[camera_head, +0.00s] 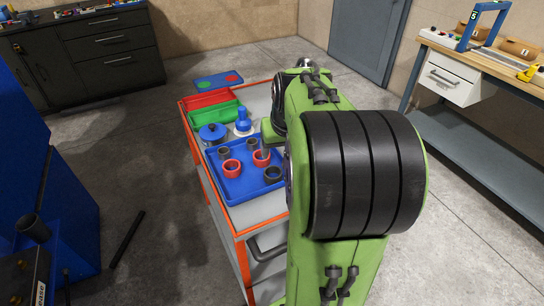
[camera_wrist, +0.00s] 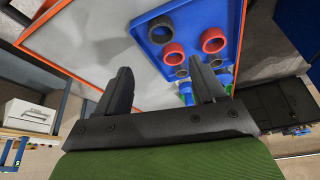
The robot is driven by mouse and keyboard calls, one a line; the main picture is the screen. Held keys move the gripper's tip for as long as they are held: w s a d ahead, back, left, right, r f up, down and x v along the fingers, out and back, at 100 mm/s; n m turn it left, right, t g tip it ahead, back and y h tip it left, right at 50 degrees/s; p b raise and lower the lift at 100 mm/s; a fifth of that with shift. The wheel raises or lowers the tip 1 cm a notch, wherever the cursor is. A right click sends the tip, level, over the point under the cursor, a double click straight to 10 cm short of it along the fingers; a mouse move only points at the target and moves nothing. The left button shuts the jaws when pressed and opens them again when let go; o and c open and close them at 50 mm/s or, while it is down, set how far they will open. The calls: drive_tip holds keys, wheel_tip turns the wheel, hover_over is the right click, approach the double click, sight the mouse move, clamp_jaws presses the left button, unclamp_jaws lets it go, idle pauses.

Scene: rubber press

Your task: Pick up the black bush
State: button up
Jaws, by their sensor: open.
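Black bushes stand on a blue tray (camera_head: 233,190). In the head view one black bush (camera_head: 273,174) is at the tray's right front, and two more, a back one (camera_head: 252,146) and a left one (camera_head: 223,152), stand farther back. In the wrist view a black bush (camera_wrist: 161,30) sits near the tray's corner, and a smaller one (camera_wrist: 182,72) lies farther down. My gripper (camera_wrist: 160,65) is open and empty, with its fingers apart beside and over the tray's edge. In the head view my arm hides it.
Two red bushes, a front one (camera_head: 231,168) and a back one (camera_head: 261,158), stand among the black ones. Red (camera_head: 207,99) and green (camera_head: 213,116) bins are at the cart's far end. The cart top is bare beside the tray.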

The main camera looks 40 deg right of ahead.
drive_tip(key=b+x, duration=0.3)
drive_tip(key=x, duration=0.6)
drive_tip(key=shift+w+d+f, duration=0.15)
drive_tip(key=shift+w+f, duration=0.1)
drive_tip(key=shift+f, duration=0.05)
drive_tip(key=b+x, duration=0.1)
drive_tip(key=x, duration=0.2)
drive_tip(key=b+x, duration=0.1)
drive_tip(key=x, duration=0.2)
drive_tip(key=shift+w+r, duration=0.1)
drive_tip(key=shift+w, duration=0.25)
drive_tip(key=shift+r, duration=0.1)
drive_tip(key=c, duration=0.8)
drive_tip(key=shift+r, duration=0.1)
wheel_tip(320, 180, up, 10)
drive_tip(key=p, duration=0.3)
drive_tip(key=shift+p, duration=0.4)
